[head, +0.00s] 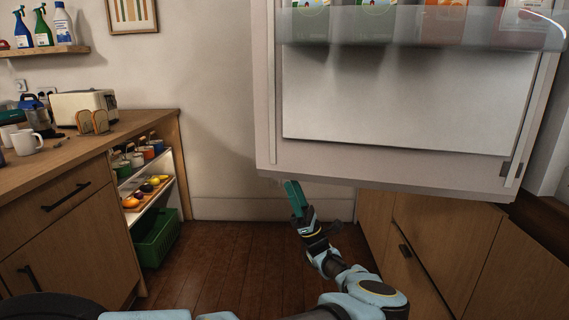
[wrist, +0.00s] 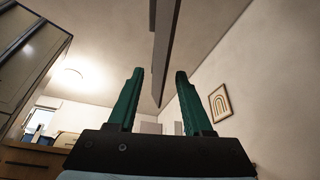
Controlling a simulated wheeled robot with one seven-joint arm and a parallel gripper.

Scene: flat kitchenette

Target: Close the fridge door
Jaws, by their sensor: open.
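The fridge door (head: 410,100) stands open, its inner side facing the head camera, in the upper right of the head view. Its top is out of the frame. My gripper (head: 295,198), with green fingers, is just below the door's lower edge, near its left corner. In the wrist view the gripper (wrist: 160,100) is open, with nothing held between its fingers. A grey slab edge (wrist: 163,50), apparently the door seen from below, hangs beyond the gap between the fingertips. I cannot tell whether the fingers touch the door. The fridge body is not clearly seen.
A clear bin (head: 400,28) with several cartons is on the door. Wooden cabinets (head: 440,240) stand below it at right. A counter (head: 70,140) with a toaster (head: 82,104) and mugs is at left, beside a shelf with a green crate (head: 157,238). The wooden floor (head: 230,260) between is clear.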

